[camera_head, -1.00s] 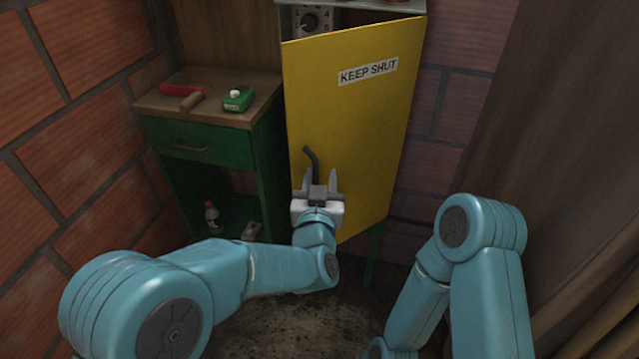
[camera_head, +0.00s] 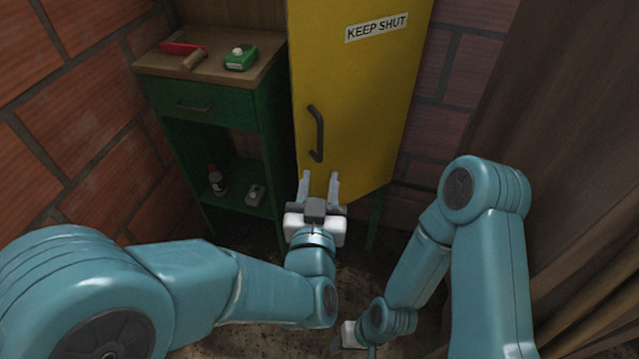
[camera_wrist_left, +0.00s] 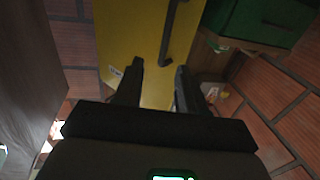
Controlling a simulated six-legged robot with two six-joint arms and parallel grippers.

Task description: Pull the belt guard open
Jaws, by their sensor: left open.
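The belt guard is a yellow door (camera_head: 365,95) with a "KEEP SHUT" label. Its lower edge slants toward me on the left, so it looks ajar; its top is out of view. Its dark bar handle (camera_head: 317,135) runs upright near the left edge and also shows in the left wrist view (camera_wrist_left: 168,38). My left gripper (camera_head: 319,178) is open and empty just below the handle, apart from it in the picture. In the left wrist view its fingers (camera_wrist_left: 157,78) point at the door. My right gripper (camera_head: 348,335) is low and mostly hidden by its arm.
A green cabinet (camera_head: 215,105) stands left of the door. Brick wall is at left, a brown curtain (camera_head: 580,130) at right.

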